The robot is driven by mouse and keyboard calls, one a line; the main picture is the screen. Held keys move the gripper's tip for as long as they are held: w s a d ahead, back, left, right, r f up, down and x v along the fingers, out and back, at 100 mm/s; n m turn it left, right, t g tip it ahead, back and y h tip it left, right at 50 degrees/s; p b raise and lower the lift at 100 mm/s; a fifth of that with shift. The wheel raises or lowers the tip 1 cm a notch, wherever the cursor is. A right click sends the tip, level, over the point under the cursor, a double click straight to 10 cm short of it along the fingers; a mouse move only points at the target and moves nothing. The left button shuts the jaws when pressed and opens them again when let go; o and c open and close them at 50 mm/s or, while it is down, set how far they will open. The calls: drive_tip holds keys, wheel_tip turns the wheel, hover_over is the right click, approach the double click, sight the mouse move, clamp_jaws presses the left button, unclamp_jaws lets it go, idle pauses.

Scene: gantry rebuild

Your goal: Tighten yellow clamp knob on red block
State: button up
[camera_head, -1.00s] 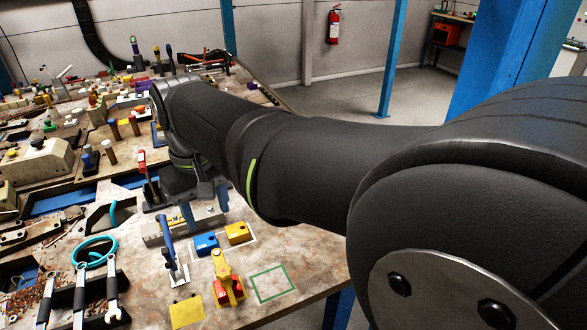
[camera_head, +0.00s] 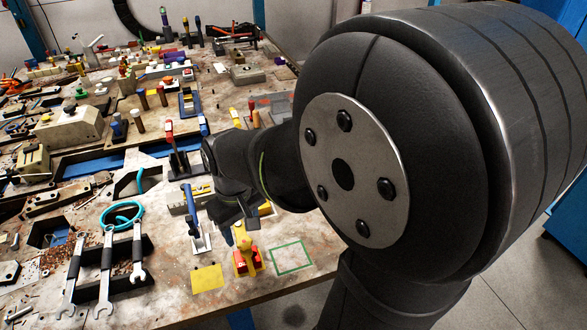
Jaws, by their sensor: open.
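The red block (camera_head: 239,267) sits near the front of the workbench, with the yellow clamp (camera_head: 246,247) standing on it. The clamp's knob is too small to make out clearly. My gripper (camera_head: 240,226) is just behind the clamp in the picture and points down at the bench. It is open and appears to hold nothing. Whether its fingers touch the clamp cannot be told from this angle.
A yellow square (camera_head: 207,278) lies left of the block and a green outlined square (camera_head: 291,258) lies right of it. A blue-handled toggle clamp (camera_head: 191,205) stands to the left. Several wrenches (camera_head: 105,265) lie farther left. My gripper mostly hides small blocks behind it.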

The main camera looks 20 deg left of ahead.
sight(244, 241)
drive_tip(key=shift+f, duration=1.55)
drive_tip(key=shift+c, duration=0.2)
drive_tip(key=c, duration=0.8)
drive_tip(key=shift+m, duration=1.8)
drive_tip(key=shift+r, duration=0.1)
drive_tip(key=o, duration=0.8)
drive_tip(key=shift+o, duration=0.2)
wheel_tip(244, 241, up, 17)
drive_tip(key=shift+r, duration=0.2)
